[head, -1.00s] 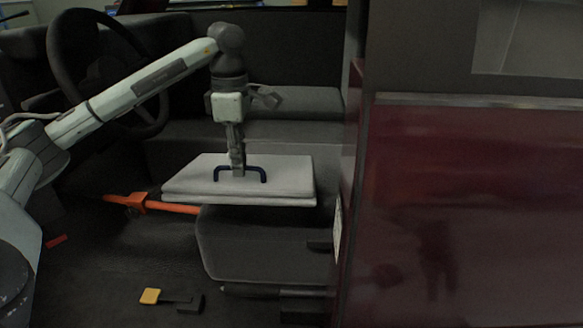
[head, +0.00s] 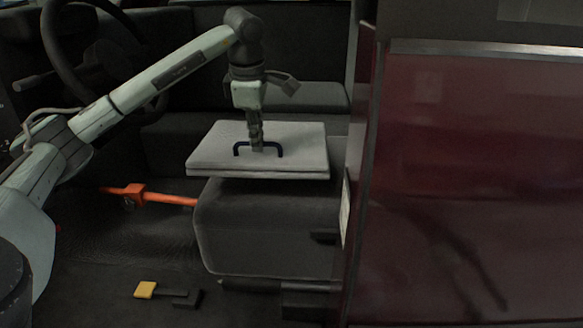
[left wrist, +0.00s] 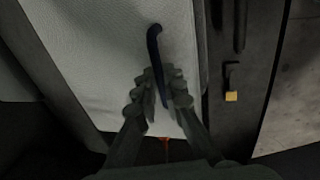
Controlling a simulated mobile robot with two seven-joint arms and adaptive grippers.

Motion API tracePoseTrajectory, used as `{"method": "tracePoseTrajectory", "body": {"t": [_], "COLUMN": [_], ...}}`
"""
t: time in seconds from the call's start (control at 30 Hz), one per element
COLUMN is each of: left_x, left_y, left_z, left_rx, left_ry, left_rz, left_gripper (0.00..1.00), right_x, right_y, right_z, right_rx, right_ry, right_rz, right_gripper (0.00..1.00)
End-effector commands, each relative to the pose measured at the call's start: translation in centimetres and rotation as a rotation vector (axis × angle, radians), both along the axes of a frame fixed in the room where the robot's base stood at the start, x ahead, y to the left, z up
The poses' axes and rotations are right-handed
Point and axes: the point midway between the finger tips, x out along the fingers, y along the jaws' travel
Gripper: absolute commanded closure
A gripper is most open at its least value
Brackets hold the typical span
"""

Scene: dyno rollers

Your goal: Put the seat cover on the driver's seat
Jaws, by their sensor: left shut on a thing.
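The seat cover (head: 215,155) is a flat, light grey, folded-looking pad with a dark blue handle on top. My left gripper (head: 257,147) is shut on that handle from above; the handle also shows between the fingers in the left wrist view (left wrist: 153,45). The cover looks level and sits over the dark driver's seat (head: 255,230), with its front edge just above the seat's top. I cannot tell whether it touches the seat. The cover hides most of the seat's top. My right gripper is not in view.
A steering wheel (head: 60,45) stands at the upper left. An orange bar (head: 137,195) runs left of the seat. A yellow-ended black piece (head: 146,290) lies on the floor in front. A dark red door panel (head: 470,180) closes off the right side, close to the seat.

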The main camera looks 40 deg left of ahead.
Motion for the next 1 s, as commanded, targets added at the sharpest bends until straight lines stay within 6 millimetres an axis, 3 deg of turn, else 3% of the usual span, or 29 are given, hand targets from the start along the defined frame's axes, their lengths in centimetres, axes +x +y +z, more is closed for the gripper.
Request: {"method": "tracePoseTrajectory", "body": {"t": [0.2, 0.4, 0.57, 0.8, 1.0], "left_x": [4.6, 6.9, 7.3, 7.2, 7.2], "left_y": [-2.5, -3.6, -3.7, -3.7, -3.7], "left_z": [-3.0, -4.6, -5.4, -8.7, -8.8], "left_rx": [-0.003, -0.001, 0.0, -0.001, -0.001], "left_ry": [-0.001, -0.001, 0.0, -0.001, -0.001], "left_rz": [-0.002, 0.002, 0.001, 0.001, 0.001], "left_gripper": [1.0, 1.0, 1.0, 1.0, 1.0], "right_x": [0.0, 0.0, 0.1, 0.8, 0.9], "right_y": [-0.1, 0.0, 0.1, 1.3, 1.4], "right_z": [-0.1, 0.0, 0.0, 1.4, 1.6], "right_rx": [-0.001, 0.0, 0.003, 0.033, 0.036], "right_ry": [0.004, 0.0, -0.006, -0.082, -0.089], "right_rz": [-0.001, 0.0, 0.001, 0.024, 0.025], "right_gripper": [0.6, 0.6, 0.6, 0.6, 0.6]}}
